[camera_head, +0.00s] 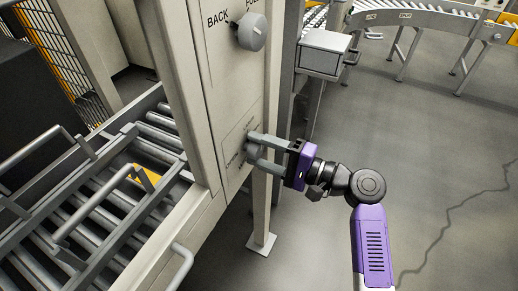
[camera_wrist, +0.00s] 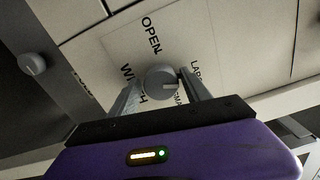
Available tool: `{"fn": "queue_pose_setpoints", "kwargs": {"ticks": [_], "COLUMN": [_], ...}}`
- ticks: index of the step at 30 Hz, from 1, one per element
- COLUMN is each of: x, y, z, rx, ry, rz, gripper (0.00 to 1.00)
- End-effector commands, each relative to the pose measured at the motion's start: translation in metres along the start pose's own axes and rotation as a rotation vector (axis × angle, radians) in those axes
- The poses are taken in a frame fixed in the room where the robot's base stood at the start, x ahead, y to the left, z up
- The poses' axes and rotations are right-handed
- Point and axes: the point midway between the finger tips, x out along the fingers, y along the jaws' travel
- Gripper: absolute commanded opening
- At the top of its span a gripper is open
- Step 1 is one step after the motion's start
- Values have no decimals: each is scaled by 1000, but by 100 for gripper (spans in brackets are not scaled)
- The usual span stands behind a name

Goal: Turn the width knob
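The width knob (camera_wrist: 162,79) is a round grey knob on a pale panel plate, with "WIDTH", "OPEN", "LARGE" and partly covered lettering around it. In the head view the knob (camera_head: 253,152) shows between the fingers of my gripper (camera_head: 262,153), low on the machine's upright panel. In the wrist view my gripper (camera_wrist: 161,90) has one finger on each side of the knob, with a narrow gap visible beside it. The fingers look open around the knob and not closed on it. The fingers hide part of the lettering.
A second grey knob (camera_head: 252,31), beside "BACK", sits higher on the panel; a grey knob (camera_wrist: 32,63) also shows in the wrist view. A roller conveyor (camera_head: 110,200) with rails is at left. A grey box (camera_head: 323,52) stands behind. Open floor (camera_head: 440,180) is at right.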

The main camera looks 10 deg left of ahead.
Motion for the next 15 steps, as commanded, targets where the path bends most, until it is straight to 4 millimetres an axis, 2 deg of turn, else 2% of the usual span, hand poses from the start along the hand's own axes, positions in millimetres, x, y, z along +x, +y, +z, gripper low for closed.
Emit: {"fn": "queue_pose_setpoints", "kwargs": {"ticks": [10, 15], "x": [-1, -16], "y": [-1, -1], "z": [0, -1], "rx": [-1, -1], "ry": [1, 4], "rz": [-2, -4], "gripper": [65, 65]}}
